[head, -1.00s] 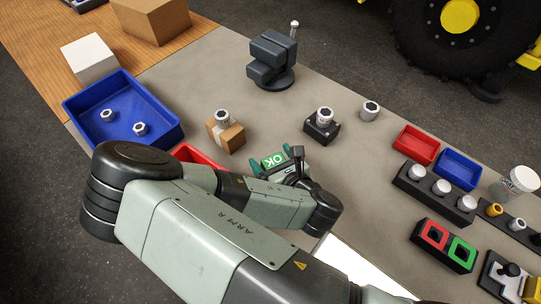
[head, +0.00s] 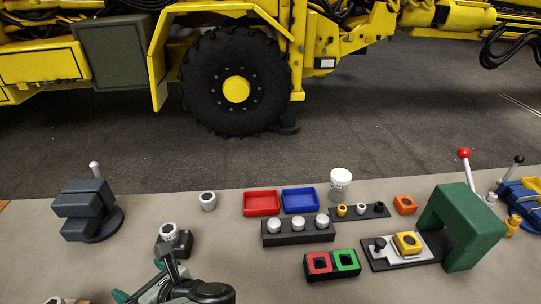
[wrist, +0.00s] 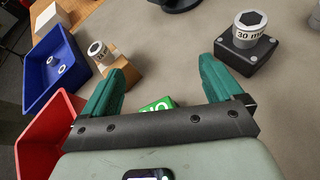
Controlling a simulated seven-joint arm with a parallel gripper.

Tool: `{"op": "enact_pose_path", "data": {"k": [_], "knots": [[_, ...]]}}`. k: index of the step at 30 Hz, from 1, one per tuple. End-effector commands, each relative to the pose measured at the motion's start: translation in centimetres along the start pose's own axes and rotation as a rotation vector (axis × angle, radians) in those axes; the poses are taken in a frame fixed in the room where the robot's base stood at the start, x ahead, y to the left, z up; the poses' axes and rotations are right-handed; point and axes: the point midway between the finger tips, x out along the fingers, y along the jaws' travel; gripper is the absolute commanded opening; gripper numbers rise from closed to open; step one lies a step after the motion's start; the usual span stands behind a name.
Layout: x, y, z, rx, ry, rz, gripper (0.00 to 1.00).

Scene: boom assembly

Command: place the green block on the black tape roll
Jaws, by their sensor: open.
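My gripper (wrist: 160,66) is open, with its two teal fingers spread wide in the wrist view. A green piece with white lettering (wrist: 156,105) shows between the fingers, close to the gripper's crossbar. Most of it is hidden by the crossbar, and I cannot tell whether it is the green block. Nothing is clamped between the fingertips. In the head view only part of my gripper shows at the bottom edge. I cannot pick out a black tape roll in either current view.
A black block with a socket (wrist: 246,42) stands right of my gripper; a brown block (wrist: 122,67) with another socket stands left. Blue (wrist: 50,75) and red (wrist: 40,145) bins lie further left. A green arch (head: 473,222) stands at the table's right. Grey table between is clear.

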Motion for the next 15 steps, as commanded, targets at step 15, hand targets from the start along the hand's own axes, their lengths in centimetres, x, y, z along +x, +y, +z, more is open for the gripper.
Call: {"op": "enact_pose_path", "data": {"k": [15], "knots": [[-6.7, -14.4, 9.6, 1.685, -0.205, -0.661, 0.93]]}}
